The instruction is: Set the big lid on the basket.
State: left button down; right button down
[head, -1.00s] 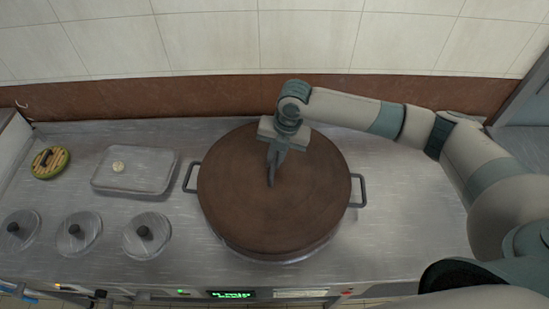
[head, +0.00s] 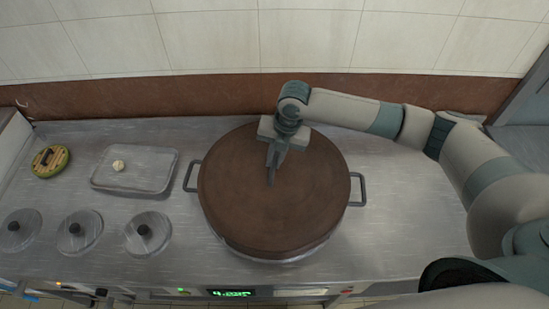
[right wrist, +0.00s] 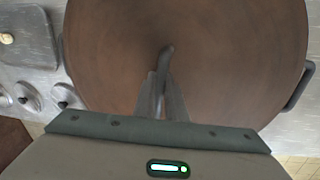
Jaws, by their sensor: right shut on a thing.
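The big lid (head: 300,215) is a large round brown disc lying over a wide round vessel with two side handles. Most of that vessel, perhaps the basket, is hidden under the lid; its handle (head: 358,190) and a pale lower rim show. My right gripper (head: 272,176) is above the lid's middle, its fingers shut on the lid's handle (right wrist: 167,50). The brown lid (right wrist: 230,60) fills most of the right wrist view. I cannot tell whether the lid rests fully on the rim. My left gripper does not show.
A shallow steel tray (head: 150,186) holds a small pale bun (head: 118,165). A green and yellow round item (head: 50,161) is at far left. The counter (head: 400,240) is clear at right.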

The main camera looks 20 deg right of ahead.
aim_at(282, 168)
jog(key=shift+f, duration=0.25)
jog(key=c, duration=2.1)
grip_release()
jog(key=shift+s+f, duration=0.1)
jog(key=shift+s+d+r+p, duration=0.15)
jog(key=shift+d+r+p, duration=0.15)
jog(key=shift+r+p, duration=1.45)
jog(key=shift+s+d+r+p, duration=0.15)
jog(key=shift+d+r+p, duration=0.2)
jog(key=shift+r+p, duration=1.4)
jog(key=shift+s+d+r+p, duration=0.15)
jog(key=shift+d+r+p, duration=0.15)
jog(key=shift+r+p, duration=1.45)
jog(key=shift+r+b, duration=0.15)
jog(key=shift+b, duration=0.15)
